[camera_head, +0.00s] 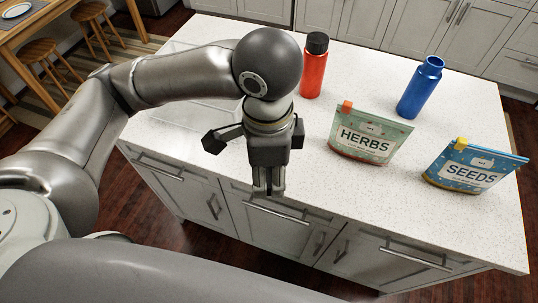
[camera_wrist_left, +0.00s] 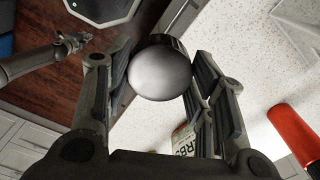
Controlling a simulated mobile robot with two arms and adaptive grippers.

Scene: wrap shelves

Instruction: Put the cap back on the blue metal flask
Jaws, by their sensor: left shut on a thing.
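The blue metal flask (camera_head: 419,92) stands upright on the counter at the back right, its mouth open with no cap on it. My left gripper (camera_head: 269,190) hangs over the counter's front edge, left of the flask and well apart from it. In the left wrist view, its fingers (camera_wrist_left: 158,85) are shut on a round, shiny grey cap (camera_wrist_left: 158,76) with a dark rim. The cap is hidden in the head view. What looks like my right gripper (camera_wrist_left: 76,42) shows small in the left wrist view over the floor; its jaws are unclear.
A red flask with a black cap (camera_head: 314,70) stands at the back of the white counter (camera_head: 340,210). A HERBS pouch (camera_head: 367,138) and a SEEDS pouch (camera_head: 472,168) stand towards the front right. A clear tray (camera_head: 190,100) lies behind my left arm. Bare counter lies between the pouches and the blue flask.

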